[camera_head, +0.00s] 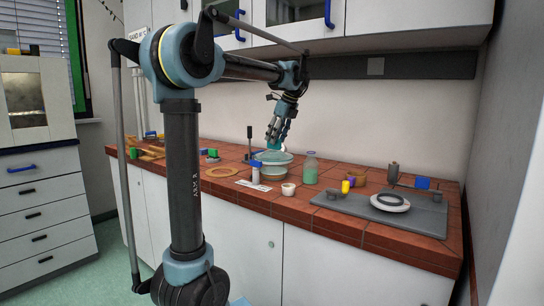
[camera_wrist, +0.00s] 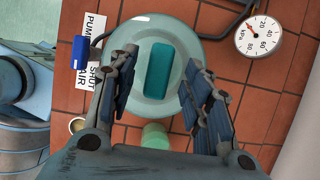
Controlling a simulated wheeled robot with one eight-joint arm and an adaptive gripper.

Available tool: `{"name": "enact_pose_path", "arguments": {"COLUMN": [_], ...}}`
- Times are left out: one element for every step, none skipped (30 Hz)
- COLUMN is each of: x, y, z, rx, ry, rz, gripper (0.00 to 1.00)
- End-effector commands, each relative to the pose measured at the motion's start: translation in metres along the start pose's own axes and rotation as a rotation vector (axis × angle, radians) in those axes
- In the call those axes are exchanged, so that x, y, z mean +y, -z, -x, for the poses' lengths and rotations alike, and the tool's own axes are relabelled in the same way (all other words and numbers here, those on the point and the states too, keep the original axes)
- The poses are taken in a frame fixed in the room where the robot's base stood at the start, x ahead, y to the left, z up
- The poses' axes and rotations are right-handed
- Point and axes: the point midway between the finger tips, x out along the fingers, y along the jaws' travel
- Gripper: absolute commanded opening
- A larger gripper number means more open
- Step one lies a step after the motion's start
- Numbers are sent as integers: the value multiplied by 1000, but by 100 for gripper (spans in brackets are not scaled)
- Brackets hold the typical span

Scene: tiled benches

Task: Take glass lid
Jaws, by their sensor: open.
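The glass lid (camera_wrist: 150,30) is a round, pale, see-through disc with a teal block-shaped handle (camera_wrist: 158,75) in its middle, seen from above in the wrist view. In the head view the glass lid (camera_head: 262,156) sits on a round glass vessel (camera_head: 273,173) on the tiled bench. My gripper (camera_wrist: 160,62) is open, with one finger on each side of the handle and a gap on both sides. In the head view my gripper (camera_head: 273,140) points down just above the lid. Its fingers partly hide the handle there.
A pressure gauge (camera_wrist: 258,35) lies right of the lid in the wrist view, and a PUMP/SHUT/AIR label (camera_wrist: 92,72) lies left. A grey tray (camera_head: 345,204) holds a white ring-shaped piece at the right.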

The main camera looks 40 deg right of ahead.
Motion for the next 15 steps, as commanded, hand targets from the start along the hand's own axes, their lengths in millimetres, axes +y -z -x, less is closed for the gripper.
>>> {"name": "enact_pose_path", "arguments": {"x": [2, 2, 2, 2, 2, 2, 2, 2, 2, 2, 2, 1, 1, 1, 1], "y": [0, 0, 0, 0, 0, 0, 0, 0, 0, 0, 0, 0, 0, 0, 0], "z": [-8, -12, -16, -20, -22, -25, -26, -28, -29, -29, -29, -29, -29, -29, -29], "rx": [0, 0, 0, 0, 0, 0, 0, 0, 0, 0, 0, 0, 0, 0, 0], "ry": [0, 0, 0, 0, 0, 0, 0, 0, 0, 0, 0, 0, 0, 0, 0], "rz": [2, 2, 2, 1, 1, 1, 1, 0, 0, 0, 0, 0, 0, 0, 0], "gripper": [45, 45, 45, 45, 45, 45, 45, 45, 45, 45, 45, 45, 45, 45, 45]}}
